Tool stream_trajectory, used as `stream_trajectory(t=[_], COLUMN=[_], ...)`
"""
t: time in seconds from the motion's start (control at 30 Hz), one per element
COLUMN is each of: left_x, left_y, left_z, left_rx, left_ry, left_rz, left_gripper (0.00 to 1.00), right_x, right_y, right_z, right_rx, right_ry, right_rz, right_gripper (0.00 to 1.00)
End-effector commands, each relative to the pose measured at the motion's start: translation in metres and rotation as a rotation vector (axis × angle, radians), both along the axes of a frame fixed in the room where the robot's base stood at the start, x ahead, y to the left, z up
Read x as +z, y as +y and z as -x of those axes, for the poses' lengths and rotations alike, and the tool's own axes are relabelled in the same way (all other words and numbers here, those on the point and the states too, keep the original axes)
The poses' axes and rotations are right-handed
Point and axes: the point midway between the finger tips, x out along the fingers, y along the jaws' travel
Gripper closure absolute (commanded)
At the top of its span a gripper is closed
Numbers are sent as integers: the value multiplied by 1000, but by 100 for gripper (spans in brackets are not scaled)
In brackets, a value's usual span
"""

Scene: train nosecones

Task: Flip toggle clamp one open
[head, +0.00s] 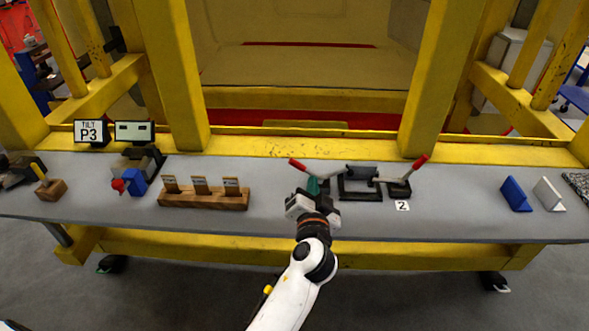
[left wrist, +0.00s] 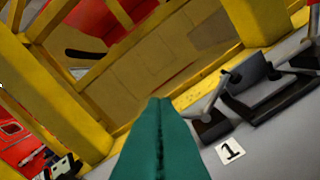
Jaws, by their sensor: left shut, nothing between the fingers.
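Toggle clamp one (head: 333,175) is on the grey table near the middle, with its red-tipped handle (head: 298,165) pointing left and slightly up. In the left wrist view its dark metal body (left wrist: 248,72) is at the right, beside the label 1 (left wrist: 231,151). My left gripper (head: 314,185) is shut and empty, its teal fingers (left wrist: 160,110) pressed together. It is just in front of and below clamp one's handle in the head view; I cannot tell if they touch. The red tip is not visible in the left wrist view. My right gripper is not in view.
Toggle clamp two (head: 396,187) stands close on the right, its red handle raised, by label 2 (head: 402,205). A wooden block with tags (head: 204,200) is to the left. Blue (head: 515,194) and white (head: 549,194) wedges are far right. Yellow frame posts (head: 427,80) rise behind the table.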

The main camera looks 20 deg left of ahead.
Motion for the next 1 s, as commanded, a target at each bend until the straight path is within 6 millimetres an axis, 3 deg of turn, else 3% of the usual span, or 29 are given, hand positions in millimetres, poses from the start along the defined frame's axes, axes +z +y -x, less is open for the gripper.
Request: stream_trajectory(t=[0.47, 0.67, 0.97, 1.0], left_x=[2, 1, -2, -9], left_y=[2, 12, 31, 36], left_z=[-6, -35, -96, -98], left_rx=[12, 11, 12, 12], left_ry=[-4, -3, -5, -1], left_rz=[3, 0, 1, 0], left_gripper=[100, 100, 100, 100], right_x=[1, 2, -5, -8], right_y=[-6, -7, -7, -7], right_z=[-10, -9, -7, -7], right_rx=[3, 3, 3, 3], right_ry=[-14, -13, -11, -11], right_rz=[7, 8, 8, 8], right_gripper=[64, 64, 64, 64])
